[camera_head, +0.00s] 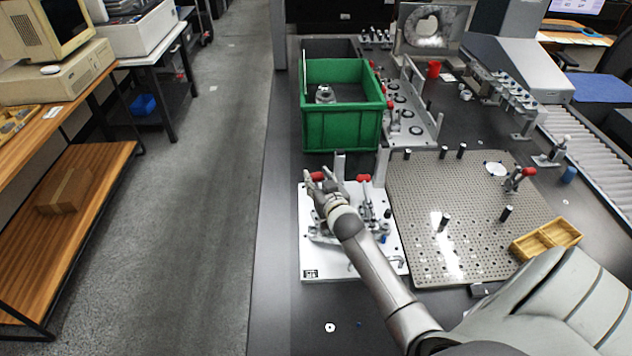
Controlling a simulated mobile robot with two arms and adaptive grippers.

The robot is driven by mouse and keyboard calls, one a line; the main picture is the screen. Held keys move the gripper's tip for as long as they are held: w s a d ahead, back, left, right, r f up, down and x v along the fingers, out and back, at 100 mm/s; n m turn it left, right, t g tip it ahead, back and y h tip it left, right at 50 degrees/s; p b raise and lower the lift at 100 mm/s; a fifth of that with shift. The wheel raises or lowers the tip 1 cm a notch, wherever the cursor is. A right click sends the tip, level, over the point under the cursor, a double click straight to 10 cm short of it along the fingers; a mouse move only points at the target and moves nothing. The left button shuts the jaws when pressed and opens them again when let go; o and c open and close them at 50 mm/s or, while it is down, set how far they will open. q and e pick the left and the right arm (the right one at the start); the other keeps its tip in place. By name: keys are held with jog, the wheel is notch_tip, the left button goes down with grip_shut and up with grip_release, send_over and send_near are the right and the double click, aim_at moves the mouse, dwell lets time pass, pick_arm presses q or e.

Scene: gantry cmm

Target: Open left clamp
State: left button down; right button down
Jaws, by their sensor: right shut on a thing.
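A white fixture plate (338,268) lies on the dark table and carries two toggle clamps. The left clamp's red handle tip (317,176) shows at the plate's far left, and the right clamp's red tip (363,178) shows to its right. My right arm comes in from the lower right. My right gripper (317,184) is at the left clamp's handle and shut on it. The gripper and wrist hide most of the left clamp, so its lever angle is hard to tell. My left gripper is not in view.
A green bin (340,128) stands just behind the plate. A perforated plate (420,215) with several posts and a wooden tray (546,240) lie to the right. The front strip of the table is nearly clear. An aisle floor lies to the left.

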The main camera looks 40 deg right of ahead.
jog(key=shift+s, duration=0.15)
jog(key=shift+s+a+f, duration=0.1)
jog(key=shift+f, duration=0.05)
jog(key=shift+s+a, duration=0.1)
jog(key=shift+s, duration=0.2)
jog(key=shift+f, duration=0.1)
jog(key=c, duration=0.9)
grip_release()
jog(key=shift+s, duration=0.1)
jog(key=shift+r, duration=0.25)
jog(key=v, duration=1.2)
jog(key=shift+r, duration=0.1)
